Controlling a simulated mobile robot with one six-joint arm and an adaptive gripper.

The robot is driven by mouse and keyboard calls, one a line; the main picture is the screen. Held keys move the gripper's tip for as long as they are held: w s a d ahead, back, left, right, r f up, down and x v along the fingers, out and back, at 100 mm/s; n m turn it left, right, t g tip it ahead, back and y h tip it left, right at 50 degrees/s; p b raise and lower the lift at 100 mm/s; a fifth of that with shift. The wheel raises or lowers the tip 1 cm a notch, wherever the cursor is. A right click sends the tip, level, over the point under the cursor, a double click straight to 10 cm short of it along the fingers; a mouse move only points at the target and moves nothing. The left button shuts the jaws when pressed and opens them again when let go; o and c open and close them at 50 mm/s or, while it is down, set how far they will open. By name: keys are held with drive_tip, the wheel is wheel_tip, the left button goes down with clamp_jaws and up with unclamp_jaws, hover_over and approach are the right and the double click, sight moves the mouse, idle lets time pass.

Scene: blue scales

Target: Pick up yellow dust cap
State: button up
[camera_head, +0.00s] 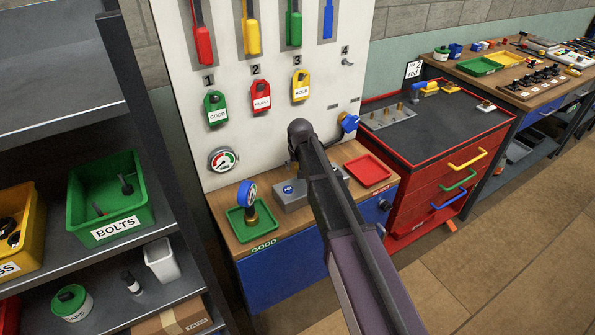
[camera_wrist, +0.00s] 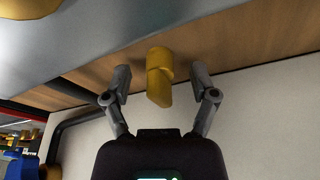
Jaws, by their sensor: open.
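In the wrist view a yellow, rounded piece with a slanted end, which looks like the yellow dust cap (camera_wrist: 159,76), lies between my fingers. My gripper (camera_wrist: 161,77) is open, with one finger on each side of it and visible gaps. Whether the cap rests on or is fixed to something cannot be told. In the head view my dark arm reaches over the bench towards the white panel and hides the gripper and this yellow piece.
The grey block (camera_head: 292,197) stands on the bench between a green tray (camera_head: 238,234) with a gauge and a red tray (camera_head: 367,169). The white panel (camera_head: 240,140) carries tags and a dial. A red tool cart (camera_head: 440,135) is at right, a bin shelf at left.

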drive_tip(key=shift+f, duration=0.2)
idle(0.5)
drive_tip(key=c, duration=0.8)
